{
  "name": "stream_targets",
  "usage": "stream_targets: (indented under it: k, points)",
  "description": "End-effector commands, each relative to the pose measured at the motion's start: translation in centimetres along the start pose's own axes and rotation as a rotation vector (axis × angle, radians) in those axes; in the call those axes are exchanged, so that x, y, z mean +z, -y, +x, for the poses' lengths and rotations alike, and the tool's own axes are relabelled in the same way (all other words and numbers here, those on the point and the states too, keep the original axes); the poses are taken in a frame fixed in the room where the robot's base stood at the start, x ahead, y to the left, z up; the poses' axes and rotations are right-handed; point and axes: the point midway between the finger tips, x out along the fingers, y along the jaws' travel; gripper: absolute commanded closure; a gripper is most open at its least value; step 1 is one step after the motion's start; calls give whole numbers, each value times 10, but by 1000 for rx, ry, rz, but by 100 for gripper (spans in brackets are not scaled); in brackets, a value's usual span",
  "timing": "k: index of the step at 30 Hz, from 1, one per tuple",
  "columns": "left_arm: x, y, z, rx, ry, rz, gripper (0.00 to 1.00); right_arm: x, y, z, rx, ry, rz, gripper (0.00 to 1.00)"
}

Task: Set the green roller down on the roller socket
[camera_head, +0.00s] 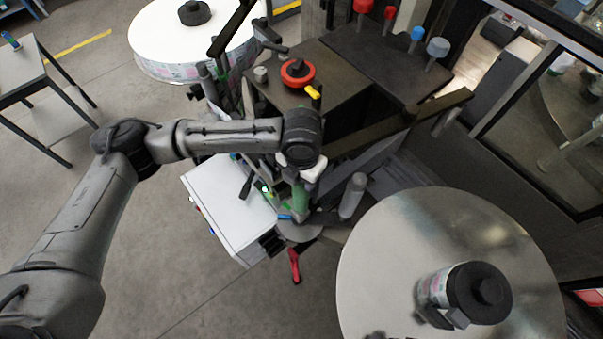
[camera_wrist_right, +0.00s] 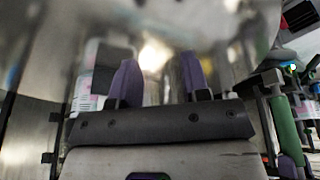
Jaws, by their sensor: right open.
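The green roller (camera_head: 300,196) stands roughly upright at the machine's middle, just below the wrist of my left arm. It also shows at the right edge of the right wrist view (camera_wrist_right: 286,122). My left gripper (camera_head: 300,168) is directly over the roller's upper end. Its fingers are mostly hidden, so its grip on the roller is unclear. A grey round plate (camera_head: 299,231) lies beneath the roller. I cannot make out the roller socket for certain. My right gripper (camera_wrist_right: 160,72) is open and empty, its purple fingers apart, with the roller off to its right.
A large shiny disc (camera_head: 385,265) fills the lower right, bearing a black-capped label roll (camera_head: 480,292). A white box (camera_head: 225,210) and a red handle (camera_head: 294,265) are close to the roller. A grey cylinder (camera_head: 352,195) stands to its right. Dark machine bars cross behind.

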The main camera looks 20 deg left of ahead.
Motion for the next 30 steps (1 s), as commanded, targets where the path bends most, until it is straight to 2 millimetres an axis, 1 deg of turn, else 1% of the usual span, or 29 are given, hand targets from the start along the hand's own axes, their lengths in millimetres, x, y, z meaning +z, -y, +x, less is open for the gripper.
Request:
stream_targets:
  k: [7,19,30]
  points:
    - [0,0,-2,0,0,0,100,-1,2,-2,-5,-1,6,57]
    - [1,-3,-7,0,0,0,100,-4,2,-12,-6,-1,8,57]
    - [1,-4,-7,0,1,0,100,-4,0,-12,-1,0,1,57]
